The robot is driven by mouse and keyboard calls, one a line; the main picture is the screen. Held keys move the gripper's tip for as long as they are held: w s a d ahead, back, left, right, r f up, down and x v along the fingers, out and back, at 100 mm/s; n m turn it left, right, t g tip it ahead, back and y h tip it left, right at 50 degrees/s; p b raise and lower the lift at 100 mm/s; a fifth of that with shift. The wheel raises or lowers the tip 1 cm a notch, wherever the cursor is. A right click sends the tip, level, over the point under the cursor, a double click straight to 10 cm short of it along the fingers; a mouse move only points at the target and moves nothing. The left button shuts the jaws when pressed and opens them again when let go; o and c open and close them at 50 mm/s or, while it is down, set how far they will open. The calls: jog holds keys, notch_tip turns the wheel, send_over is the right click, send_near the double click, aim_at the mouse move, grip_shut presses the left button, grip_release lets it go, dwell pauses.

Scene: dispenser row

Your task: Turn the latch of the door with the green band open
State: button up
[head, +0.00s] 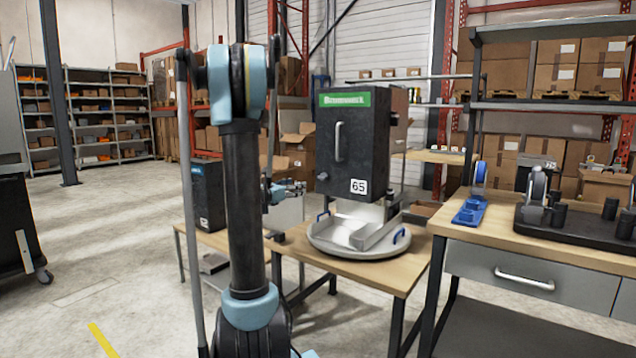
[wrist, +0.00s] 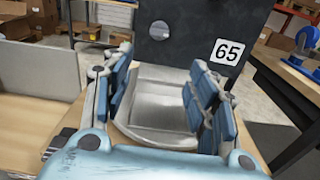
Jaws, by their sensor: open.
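The dark door with the green band (head: 353,98) is on a dispenser at the middle of the head view and looks closed. It has a vertical metal handle (head: 338,142) and a 65 label. A small round latch knob (head: 322,176) sits low on its left side; it shows face-on in the wrist view (wrist: 159,30). My gripper (head: 297,188) is to the left of the door's lower part. In the wrist view my gripper (wrist: 160,75) is open and empty, its fingers apart below the knob and not touching it. The latch's turn angle cannot be told.
A round grey tray (head: 325,243) with a metal chute and blue handles is under the dispenser on a wooden table (head: 385,277). A second dark box (head: 207,195) stands behind my arm. A workbench (head: 545,248) with blue parts is at the right. Open floor lies at the left.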

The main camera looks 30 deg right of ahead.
aim_at(321, 178)
jog(key=shift+n, duration=0.3)
jog(key=x, duration=1.8)
jog(key=shift+w+a+r, duration=0.1)
jog(key=shift+w+r, duration=0.1)
jog(key=shift+w, duration=0.1)
jog(key=c, duration=1.1)
